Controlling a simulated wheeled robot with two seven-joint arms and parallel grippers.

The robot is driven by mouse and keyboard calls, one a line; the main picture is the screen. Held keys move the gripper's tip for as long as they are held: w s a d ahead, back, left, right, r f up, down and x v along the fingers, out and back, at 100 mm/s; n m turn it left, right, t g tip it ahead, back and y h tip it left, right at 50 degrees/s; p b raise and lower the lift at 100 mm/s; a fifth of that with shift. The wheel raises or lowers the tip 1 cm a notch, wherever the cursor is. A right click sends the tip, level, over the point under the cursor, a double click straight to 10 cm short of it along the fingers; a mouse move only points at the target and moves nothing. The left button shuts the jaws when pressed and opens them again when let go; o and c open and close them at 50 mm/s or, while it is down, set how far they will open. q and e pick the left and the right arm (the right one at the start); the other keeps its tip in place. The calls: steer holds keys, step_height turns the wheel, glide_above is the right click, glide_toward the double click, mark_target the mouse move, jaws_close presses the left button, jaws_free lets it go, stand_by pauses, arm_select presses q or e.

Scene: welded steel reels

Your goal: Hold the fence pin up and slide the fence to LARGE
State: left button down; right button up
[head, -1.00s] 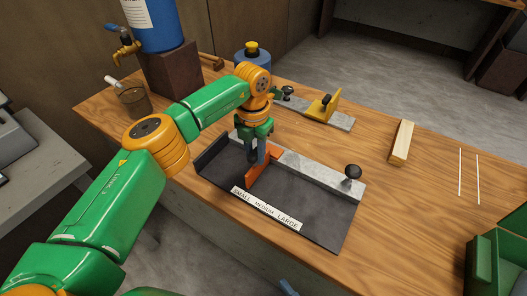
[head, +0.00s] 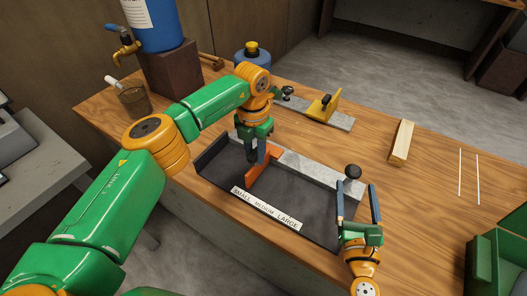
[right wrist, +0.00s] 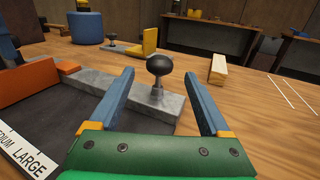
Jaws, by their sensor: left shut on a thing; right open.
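The orange fence (head: 262,178) stands across the dark jig plate (head: 300,205), its near end by SMALL on the white SMALL/MEDIUM/LARGE label (head: 267,208). My left gripper (head: 262,156) is shut on the fence's upper part; its fingertips partly hide the contact. The fence also shows at the left of the right wrist view (right wrist: 28,82). A black ball knob on a metal stem, apparently the fence pin (head: 353,171), stands upright at the right end of the grey steel rail (head: 308,165). My right gripper (head: 355,187) is open, its fingers on either side of the knob (right wrist: 160,65), not touching it.
A second rail with a yellow bracket (head: 325,106) and black knob lies behind. A wooden block (head: 402,142) and two white strips (head: 468,172) lie to the right. A cup (head: 134,101) and a blue drum on a brown block stand at the back left.

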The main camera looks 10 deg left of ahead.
mark_target(354, 178)
steer(key=w, duration=0.6)
steer(key=shift+w+a, duration=0.25)
steer(key=shift+w, duration=0.1)
steer(key=shift+c, duration=0.3)
jaws_close()
